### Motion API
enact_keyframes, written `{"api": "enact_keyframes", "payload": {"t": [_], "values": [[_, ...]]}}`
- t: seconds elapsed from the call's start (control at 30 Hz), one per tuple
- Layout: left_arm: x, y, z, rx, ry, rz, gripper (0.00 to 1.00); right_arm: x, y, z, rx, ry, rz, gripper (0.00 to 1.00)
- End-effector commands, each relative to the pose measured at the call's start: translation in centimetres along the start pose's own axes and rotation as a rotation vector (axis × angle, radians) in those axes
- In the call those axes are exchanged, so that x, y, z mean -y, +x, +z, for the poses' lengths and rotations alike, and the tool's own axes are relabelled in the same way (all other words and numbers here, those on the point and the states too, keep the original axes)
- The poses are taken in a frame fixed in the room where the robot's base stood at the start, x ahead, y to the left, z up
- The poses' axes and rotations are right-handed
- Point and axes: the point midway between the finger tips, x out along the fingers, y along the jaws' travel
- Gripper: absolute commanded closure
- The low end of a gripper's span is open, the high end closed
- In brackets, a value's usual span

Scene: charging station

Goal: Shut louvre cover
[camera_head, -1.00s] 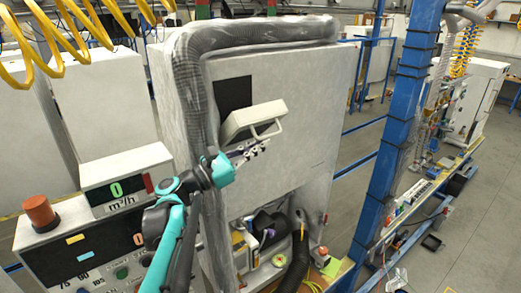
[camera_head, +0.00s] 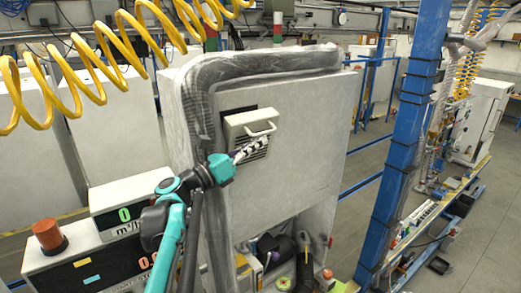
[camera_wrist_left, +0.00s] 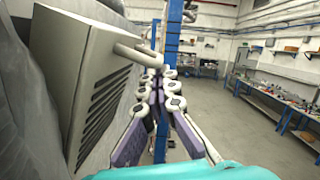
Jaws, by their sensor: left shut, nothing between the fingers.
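The louvre cover (camera_head: 237,123) is a pale box-like flap with slats and a bar handle (camera_head: 262,131), on the front of the grey cabinet. It hangs nearly upright over a dark opening, which shows along its top and left edge. My left gripper (camera_head: 265,145) is shut and empty, in front of the slats just below the handle. In the left wrist view, the slatted cover (camera_wrist_left: 90,85) is at the left, tilted. The shut fingertips (camera_wrist_left: 160,75) are close to the handle (camera_wrist_left: 138,52); I cannot tell whether they touch. My right gripper is out of view.
A thick wrapped hose (camera_head: 205,100) runs down the cabinet (camera_head: 300,180) left of the cover. A control box with a red knob (camera_head: 47,232) stands at the lower left. A blue post (camera_head: 400,140) rises at the right. Yellow coiled hoses (camera_head: 130,40) hang above.

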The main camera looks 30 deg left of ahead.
Motion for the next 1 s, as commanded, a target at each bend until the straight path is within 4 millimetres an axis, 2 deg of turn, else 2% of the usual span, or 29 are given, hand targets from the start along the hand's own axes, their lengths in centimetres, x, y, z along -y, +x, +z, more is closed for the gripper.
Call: {"api": "enact_keyframes", "payload": {"t": [0.4,1.0], "values": [[-1.1,0.5,2.2,0.001,-0.041,0.010,1.00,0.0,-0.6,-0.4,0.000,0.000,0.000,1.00],[-1.5,0.7,2.8,0.002,-0.040,0.009,1.00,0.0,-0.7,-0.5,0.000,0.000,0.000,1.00]]}}
